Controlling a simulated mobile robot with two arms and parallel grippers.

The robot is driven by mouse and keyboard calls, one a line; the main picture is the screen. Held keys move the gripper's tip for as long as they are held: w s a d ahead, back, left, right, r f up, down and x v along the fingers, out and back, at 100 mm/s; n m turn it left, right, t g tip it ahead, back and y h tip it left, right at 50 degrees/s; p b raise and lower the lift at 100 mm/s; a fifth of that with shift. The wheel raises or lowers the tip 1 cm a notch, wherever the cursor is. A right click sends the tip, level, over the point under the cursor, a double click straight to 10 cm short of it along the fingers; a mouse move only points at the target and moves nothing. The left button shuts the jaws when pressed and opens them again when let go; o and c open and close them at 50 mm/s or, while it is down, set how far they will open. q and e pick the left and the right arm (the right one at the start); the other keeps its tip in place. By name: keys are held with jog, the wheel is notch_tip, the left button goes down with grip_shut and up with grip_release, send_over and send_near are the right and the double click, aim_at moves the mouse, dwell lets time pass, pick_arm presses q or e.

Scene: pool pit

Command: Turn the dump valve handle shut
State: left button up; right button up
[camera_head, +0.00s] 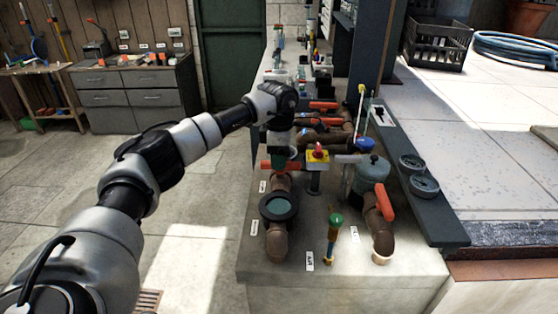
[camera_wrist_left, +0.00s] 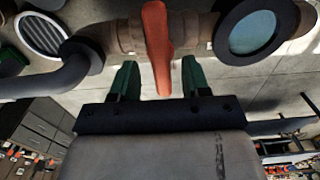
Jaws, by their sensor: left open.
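An orange lever handle (camera_head: 294,166) sits on a brown pipe behind the round sight glass (camera_head: 279,207). I take it as the dump valve handle; the labels are too small to read. In the left wrist view the handle (camera_wrist_left: 157,45) lies between the two green fingertips of my left gripper (camera_wrist_left: 159,76), with a gap on each side. The sight glass (camera_wrist_left: 252,33) is to its right there. In the head view my left gripper (camera_head: 279,158) points down over the handle and hides part of it. It is open. My right gripper is not in view.
A red knob on a yellow plate (camera_head: 317,158) stands close right of the handle. A grey-lidded vessel (camera_head: 373,168), another orange handle (camera_head: 385,202) and a green-topped valve (camera_head: 336,220) are nearby. More pipes stand behind. The floor left of the ledge is clear.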

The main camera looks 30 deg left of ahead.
pick_arm(q)
notch_tip(320, 180, up, 10)
jog(key=b, duration=0.1)
jog(key=shift+f, duration=0.2)
jog(key=shift+s+f, duration=0.1)
dwell(0.4)
